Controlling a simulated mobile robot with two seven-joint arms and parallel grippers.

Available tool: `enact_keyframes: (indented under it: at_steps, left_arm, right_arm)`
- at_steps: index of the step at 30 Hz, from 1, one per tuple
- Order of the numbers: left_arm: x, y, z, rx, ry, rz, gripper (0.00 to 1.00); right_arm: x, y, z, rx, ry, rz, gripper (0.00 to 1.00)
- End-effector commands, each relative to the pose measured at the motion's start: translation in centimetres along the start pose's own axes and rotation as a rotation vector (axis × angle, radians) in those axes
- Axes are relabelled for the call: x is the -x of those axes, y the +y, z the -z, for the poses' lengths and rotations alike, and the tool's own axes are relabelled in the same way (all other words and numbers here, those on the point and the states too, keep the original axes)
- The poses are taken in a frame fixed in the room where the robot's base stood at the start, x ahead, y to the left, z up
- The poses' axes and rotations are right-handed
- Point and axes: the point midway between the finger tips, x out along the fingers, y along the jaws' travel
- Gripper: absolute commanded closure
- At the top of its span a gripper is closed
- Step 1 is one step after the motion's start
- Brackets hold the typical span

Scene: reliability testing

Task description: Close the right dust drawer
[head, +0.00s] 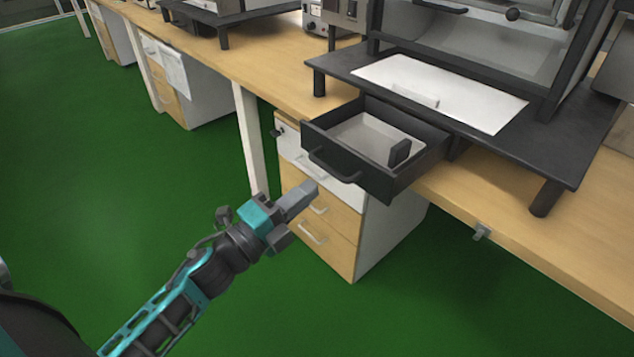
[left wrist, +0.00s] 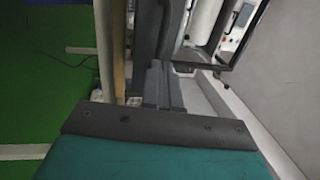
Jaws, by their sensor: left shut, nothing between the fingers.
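The dust drawer (head: 345,157) is a dark, open-topped drawer with a bar handle on its front. It is pulled out below the black machine (head: 455,90) and juts past the bench edge. A light tray-like bottom and a small dark block (head: 400,152) show inside it. My left gripper (head: 307,192) is shut and empty, just below and in front of the drawer's handle, seemingly apart from it. Its closed fingers also show in the left wrist view (left wrist: 163,84), near dark surfaces that I cannot clearly identify. My right gripper is in neither view.
A wooden bench top (head: 500,235) runs under the machine. Below it stands a cabinet (head: 325,225) with white and wood drawers, close behind my left gripper. A white bench leg (head: 250,140) stands left of it. The green floor (head: 110,170) on the left is clear.

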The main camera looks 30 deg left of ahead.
Motion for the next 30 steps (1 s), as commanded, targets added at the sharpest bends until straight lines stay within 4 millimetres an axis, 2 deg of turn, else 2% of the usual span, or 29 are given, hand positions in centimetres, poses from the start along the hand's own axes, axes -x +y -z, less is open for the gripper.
enact_keyframes:
  at_steps: [1, 6, 12, 23, 26, 30]
  left_arm:
    - [-0.9, 0.0, 0.0, -0.002, 0.002, 0.003, 1.00]
    - [-2.6, 0.0, 0.0, 0.001, 0.000, 0.001, 1.00]
    - [-3.3, 0.1, 0.0, 0.001, 0.000, -0.001, 1.00]
    - [-3.4, 0.1, 0.0, 0.001, 0.000, 0.000, 1.00]
    - [-4.0, 0.1, 0.0, 0.001, 0.000, 0.001, 1.00]
    - [-5.6, 0.3, 0.0, 0.000, 0.000, 0.002, 1.00]
  right_arm:
    - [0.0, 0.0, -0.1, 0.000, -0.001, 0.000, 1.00]
    - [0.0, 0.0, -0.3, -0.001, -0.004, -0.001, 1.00]
    - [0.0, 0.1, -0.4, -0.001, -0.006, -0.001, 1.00]
    - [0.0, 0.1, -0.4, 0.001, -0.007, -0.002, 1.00]
    - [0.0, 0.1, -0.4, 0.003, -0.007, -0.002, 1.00]
    - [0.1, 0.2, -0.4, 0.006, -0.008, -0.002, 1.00]
